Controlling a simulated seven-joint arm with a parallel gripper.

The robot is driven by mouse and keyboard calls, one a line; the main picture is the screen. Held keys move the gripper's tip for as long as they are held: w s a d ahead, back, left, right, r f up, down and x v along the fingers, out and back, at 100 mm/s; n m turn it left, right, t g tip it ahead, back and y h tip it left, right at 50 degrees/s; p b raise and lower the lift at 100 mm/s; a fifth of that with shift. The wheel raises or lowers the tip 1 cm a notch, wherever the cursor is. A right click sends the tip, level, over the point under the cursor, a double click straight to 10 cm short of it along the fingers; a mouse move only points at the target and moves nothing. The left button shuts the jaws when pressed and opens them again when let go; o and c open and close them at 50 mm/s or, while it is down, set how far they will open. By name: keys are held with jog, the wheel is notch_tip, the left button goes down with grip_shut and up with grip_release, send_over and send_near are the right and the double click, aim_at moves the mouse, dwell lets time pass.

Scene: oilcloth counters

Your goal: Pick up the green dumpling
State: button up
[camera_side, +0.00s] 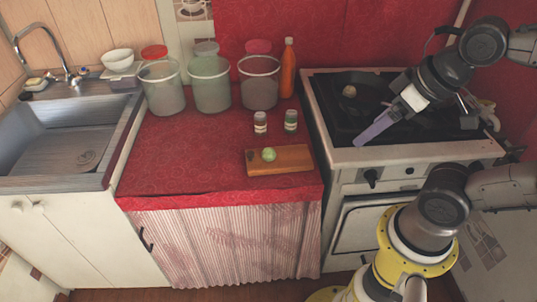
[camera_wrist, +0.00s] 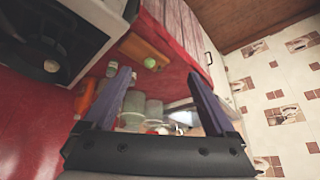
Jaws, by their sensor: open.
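The green dumpling (camera_side: 268,154) is a small pale green ball resting on a brown wooden board (camera_side: 298,160) near the front right of the red counter. In the wrist view the dumpling (camera_wrist: 150,63) and the board (camera_wrist: 134,46) show at the top, beyond my fingers. My gripper (camera_side: 365,140) is over the stove, right of the board and apart from it. In the wrist view my gripper (camera_wrist: 156,82) has its two purple fingers spread, with nothing held between them.
Two small jars (camera_side: 260,123) (camera_side: 291,120) stand behind the board. Tall buckets (camera_side: 211,85) and an orange bottle (camera_side: 288,70) line the back. The stove (camera_side: 425,150) is right, with a round item (camera_side: 349,91) on top. The sink (camera_side: 65,145) is left. Counter left of the board is clear.

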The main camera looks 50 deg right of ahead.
jog(key=w+r+m, duration=0.5)
jog(key=w+m, duration=0.1)
jog(key=m, duration=0.2)
jog(key=m+g, duration=0.6)
jog(key=m, duration=0.4)
send_over(269, 150)
notch_tip(269, 150, down, 25)
jog(key=shift+w+r, duration=0.1)
jog(key=shift+w, duration=0.05)
jog(key=shift+f, duration=3.15)
jog(key=c, duration=0.8)
